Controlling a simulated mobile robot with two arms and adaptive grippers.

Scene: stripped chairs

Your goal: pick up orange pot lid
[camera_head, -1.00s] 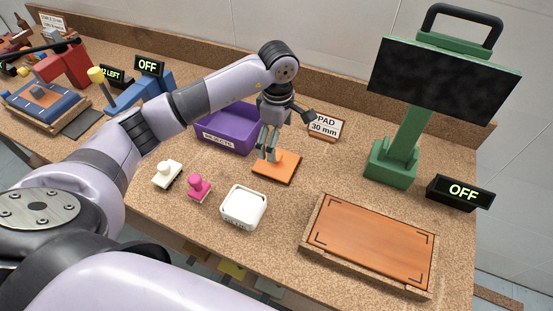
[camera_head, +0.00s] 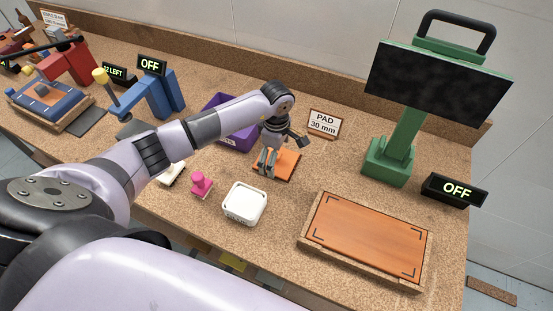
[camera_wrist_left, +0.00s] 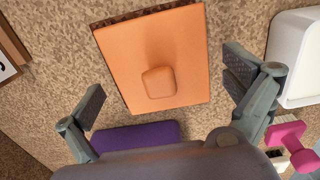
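The orange pot lid (camera_head: 288,167) is a flat square plate lying on the cork-like worktop. In the left wrist view the lid (camera_wrist_left: 190,50) shows a rounded square knob (camera_wrist_left: 159,83) in its middle. My left gripper (camera_head: 268,168) is low over the lid in the head view and covers part of it. In the left wrist view the left gripper (camera_wrist_left: 165,72) is open, with its fingers apart on either side of the lid and the knob between them. Nothing is held. My right gripper is not in view.
A purple bin (camera_head: 215,104) stands behind, partly hidden by my arm. A white box (camera_head: 245,203), a pink stamp (camera_head: 201,184) and a pale stamp (camera_head: 170,174) are in front. A "PAD 30 mm" sign (camera_head: 324,124), a green press (camera_head: 400,130) and a wooden tray (camera_head: 312,243) are right.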

